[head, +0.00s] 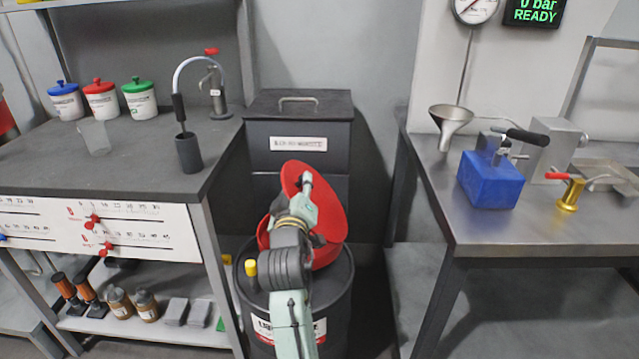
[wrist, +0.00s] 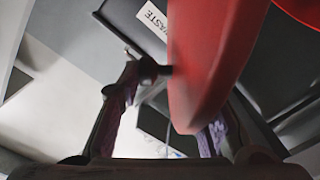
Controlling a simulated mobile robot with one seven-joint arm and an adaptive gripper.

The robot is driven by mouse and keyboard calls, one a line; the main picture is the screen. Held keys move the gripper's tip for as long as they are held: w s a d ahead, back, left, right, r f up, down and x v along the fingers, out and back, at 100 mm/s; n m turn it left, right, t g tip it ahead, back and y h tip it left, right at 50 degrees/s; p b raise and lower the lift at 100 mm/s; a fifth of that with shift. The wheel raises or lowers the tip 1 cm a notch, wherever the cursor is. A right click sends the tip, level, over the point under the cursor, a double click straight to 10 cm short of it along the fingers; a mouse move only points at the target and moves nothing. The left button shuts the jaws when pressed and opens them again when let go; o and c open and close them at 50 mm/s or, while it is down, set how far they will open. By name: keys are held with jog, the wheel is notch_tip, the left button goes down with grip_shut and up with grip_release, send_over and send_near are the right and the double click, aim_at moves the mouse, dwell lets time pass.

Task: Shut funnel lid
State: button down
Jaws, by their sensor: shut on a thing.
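The red funnel lid (head: 328,208) stands raised and tilted above the red funnel (head: 328,257) on top of a dark drum (head: 340,290). My gripper (head: 306,183) is at the lid, and my arm hides part of the lid and funnel. In the wrist view the lid (wrist: 205,60) runs as a large red sheet between my two fingers, and the gripper is shut on it. The lid hides part of the right finger. The funnel's inside is mostly hidden in the head view.
A dark waste bin (head: 298,110) stands behind the drum. A grey bench (head: 120,165) with jars is on the left. A metal table (head: 480,235) with a blue block (head: 489,181) and a steel funnel (head: 452,118) is on the right. A yellow cap (head: 251,267) sits on the drum.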

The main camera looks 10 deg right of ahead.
jog(key=shift+w+a+f+n+b, duration=0.35)
jog(key=shift+a+f+n+b, duration=0.2)
jog(key=shift+a+f+n, duration=0.95)
jog(key=shift+w+a+f+n+b, duration=0.3)
jog(key=shift+a+f+n+b, duration=0.6)
jog(key=shift+f, duration=1.15)
jog(key=shift+w+a+f+n+b, duration=0.15)
jog(key=shift+w+a+f+n, duration=0.2)
jog(key=shift+a+f+n, duration=1)
jog(key=shift+d+f+n, duration=0.25)
jog(key=shift+d+f, duration=0.15)
jog(key=c, duration=1.6)
grip_release()
jog(key=shift+o, duration=1.4)
jog(key=shift+a, duration=0.1)
jog(key=v, duration=0.7)
jog(key=shift+s, duration=0.3)
